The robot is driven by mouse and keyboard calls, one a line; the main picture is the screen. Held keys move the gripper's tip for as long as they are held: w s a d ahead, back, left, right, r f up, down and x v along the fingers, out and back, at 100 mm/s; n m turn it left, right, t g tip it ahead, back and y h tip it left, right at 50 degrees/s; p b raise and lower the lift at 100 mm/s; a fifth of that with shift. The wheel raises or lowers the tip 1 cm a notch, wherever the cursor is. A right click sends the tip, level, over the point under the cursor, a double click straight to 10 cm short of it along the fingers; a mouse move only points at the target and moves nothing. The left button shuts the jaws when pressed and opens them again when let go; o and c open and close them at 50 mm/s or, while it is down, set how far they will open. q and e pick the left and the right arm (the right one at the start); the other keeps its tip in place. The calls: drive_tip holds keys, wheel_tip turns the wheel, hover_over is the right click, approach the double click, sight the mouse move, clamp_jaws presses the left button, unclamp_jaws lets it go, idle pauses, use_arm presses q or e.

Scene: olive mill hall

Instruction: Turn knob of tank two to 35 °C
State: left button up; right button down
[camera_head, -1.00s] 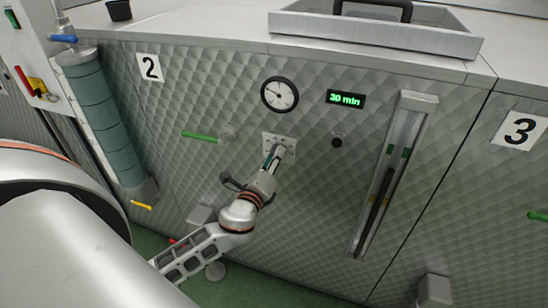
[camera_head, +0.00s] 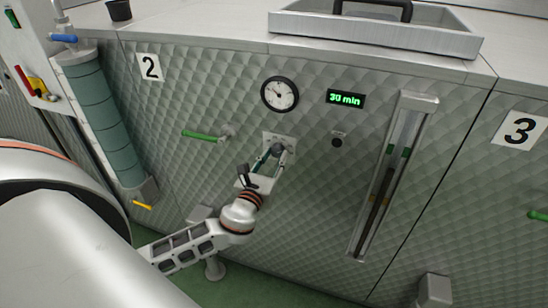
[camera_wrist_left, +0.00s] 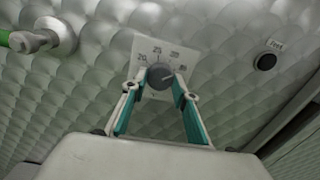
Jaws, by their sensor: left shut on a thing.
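The round grey knob (camera_wrist_left: 160,76) of tank two sits on a white scale plate (camera_wrist_left: 152,48) on the quilted metal wall. It also shows in the head view (camera_head: 278,149), below the gauge. The scale reads 20, 25 and higher numbers to the right, of which the last looks like 35. The knob's mark seems to point right, towards the upper end; its exact value is hard to read. My left gripper (camera_head: 277,152) is shut on the knob, with one teal-padded finger on each side. My right gripper is out of view.
A round gauge (camera_head: 280,94) and a green "30 min" display (camera_head: 346,98) are above the knob. A small black button (camera_head: 337,142) and a vertical sight tube (camera_head: 412,131) are to the right. A green-handled valve (camera_head: 201,136) sticks out at the left.

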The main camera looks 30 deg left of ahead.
use_arm(q)
drive_tip(key=shift+f+m, duration=0.1)
drive_tip(key=shift+m, duration=0.5)
drive_tip(key=o, duration=1.1)
drive_tip(key=shift+s, duration=0.1)
drive_tip(key=v, duration=1.1)
drive_tip(key=shift+s, duration=0.4)
